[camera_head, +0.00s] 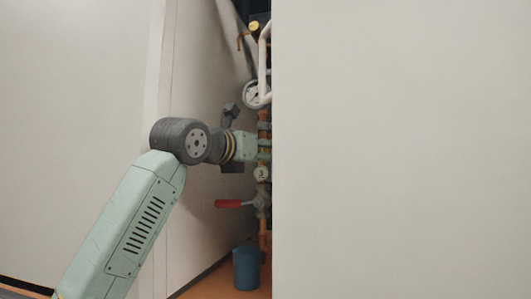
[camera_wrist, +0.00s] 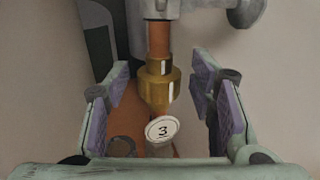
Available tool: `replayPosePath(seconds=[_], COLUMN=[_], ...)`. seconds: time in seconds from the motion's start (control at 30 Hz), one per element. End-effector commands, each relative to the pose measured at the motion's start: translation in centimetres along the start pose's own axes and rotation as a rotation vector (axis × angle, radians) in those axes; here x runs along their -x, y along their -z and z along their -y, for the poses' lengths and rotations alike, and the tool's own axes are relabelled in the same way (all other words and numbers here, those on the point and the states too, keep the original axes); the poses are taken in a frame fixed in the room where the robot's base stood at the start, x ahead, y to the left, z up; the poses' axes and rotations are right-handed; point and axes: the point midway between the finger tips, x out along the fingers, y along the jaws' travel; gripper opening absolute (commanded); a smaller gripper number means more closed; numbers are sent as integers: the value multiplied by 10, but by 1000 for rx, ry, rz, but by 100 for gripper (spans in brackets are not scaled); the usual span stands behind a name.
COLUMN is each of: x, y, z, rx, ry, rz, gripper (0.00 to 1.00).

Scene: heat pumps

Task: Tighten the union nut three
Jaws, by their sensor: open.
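Union nut three is the brass nut (camera_wrist: 157,88) on a vertical copper pipe (camera_wrist: 159,40) in the wrist view. A round white tag marked 3 (camera_wrist: 162,129) sits just below it. My gripper (camera_wrist: 160,92) is open, with one purple-padded finger on each side of the nut and a visible gap on both sides. In the head view the tag (camera_head: 261,173) shows on the pipe to the right of my wrist. My fingers are not clearly seen there, and the nut cannot be made out.
A red-handled valve (camera_head: 235,203) is below the tag, and a round gauge (camera_head: 256,94) is above. A blue bucket (camera_head: 246,268) stands on the floor. A large pale panel (camera_head: 400,150) blocks the right side.

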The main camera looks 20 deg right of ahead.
Motion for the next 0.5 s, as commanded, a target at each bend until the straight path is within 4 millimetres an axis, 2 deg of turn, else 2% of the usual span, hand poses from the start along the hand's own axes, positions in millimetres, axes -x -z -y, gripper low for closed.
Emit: replayPosePath(seconds=[0.17, 0.5], x=[0, 0], y=[3, 4], z=[1, 1], rx=[-4, -7], ry=[-39, -252], rz=[-2, -1], gripper=[50, 50])
